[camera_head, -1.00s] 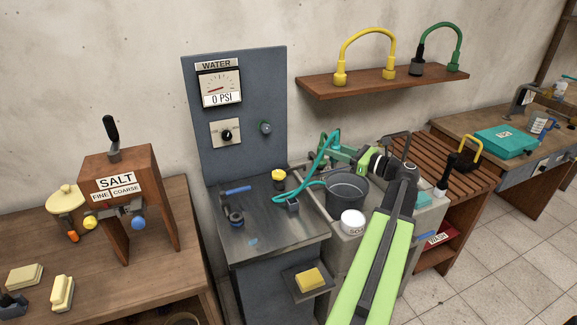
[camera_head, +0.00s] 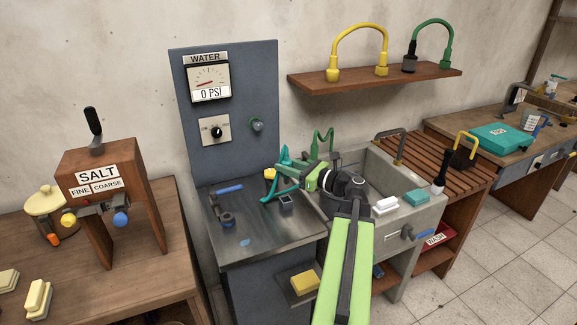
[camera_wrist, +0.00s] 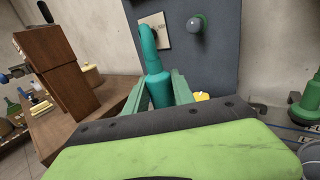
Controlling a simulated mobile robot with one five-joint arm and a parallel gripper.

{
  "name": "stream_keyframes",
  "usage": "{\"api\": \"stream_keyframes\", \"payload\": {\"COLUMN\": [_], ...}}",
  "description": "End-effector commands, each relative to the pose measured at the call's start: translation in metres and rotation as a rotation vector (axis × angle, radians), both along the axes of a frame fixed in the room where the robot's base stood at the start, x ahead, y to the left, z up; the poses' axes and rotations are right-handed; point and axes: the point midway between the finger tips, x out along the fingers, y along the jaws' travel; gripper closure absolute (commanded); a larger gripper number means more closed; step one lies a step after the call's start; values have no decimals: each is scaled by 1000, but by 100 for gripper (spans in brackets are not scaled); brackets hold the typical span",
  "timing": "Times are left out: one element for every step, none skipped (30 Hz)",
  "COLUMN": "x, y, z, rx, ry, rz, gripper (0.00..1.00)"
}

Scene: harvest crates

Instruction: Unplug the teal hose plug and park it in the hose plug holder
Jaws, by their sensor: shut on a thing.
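My gripper (camera_head: 284,170) is shut on the teal hose plug (camera_wrist: 158,88), which stands upright between the two jaws in the wrist view. The teal plug also shows in the head view (camera_head: 285,154), above the metal counter. Part of the teal hose (camera_head: 268,194) hangs below the jaws. The plug is apart from the grey-green round fitting (camera_head: 256,125) on the panel, which also shows in the wrist view (camera_wrist: 195,24). A small dark square block (camera_head: 286,202) stands on the counter below my gripper; I cannot tell if it is the hose plug holder.
A blue-handled tool (camera_head: 229,189) and a dark round fitting (camera_head: 227,221) lie on the left of the metal counter (camera_head: 262,240). The grey water panel (camera_head: 225,150) stands behind it, its gauge reading 0 PSI. A sink (camera_head: 420,215) is at the right.

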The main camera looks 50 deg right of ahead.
Motion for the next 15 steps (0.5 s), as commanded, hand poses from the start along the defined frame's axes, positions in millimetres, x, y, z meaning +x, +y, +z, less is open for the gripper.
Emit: {"api": "stream_keyframes", "payload": {"x": [0,0,0,0,0,0,0,0,0,0,0,0,0,0,0], "y": [0,0,0,0,0,0,0,0,0,0,0,0,0,0,0], "z": [-4,-6,-10,-12,-15,-19,-23,-26,-31,-35,-38,-43,-46,-49,-53], "rx": [0,0,0,0,0,0,0,0,0,0,0,0,0,0,0], "ry": [0,0,0,0,0,0,0,0,0,0,0,0,0,0,0], "rz": [0,0,0,0,0,0,1,1,1,1,1,1,1,1,1], "gripper": [100,100,100,100,100,100,100,100,100,100,100,100,100,100,100]}}
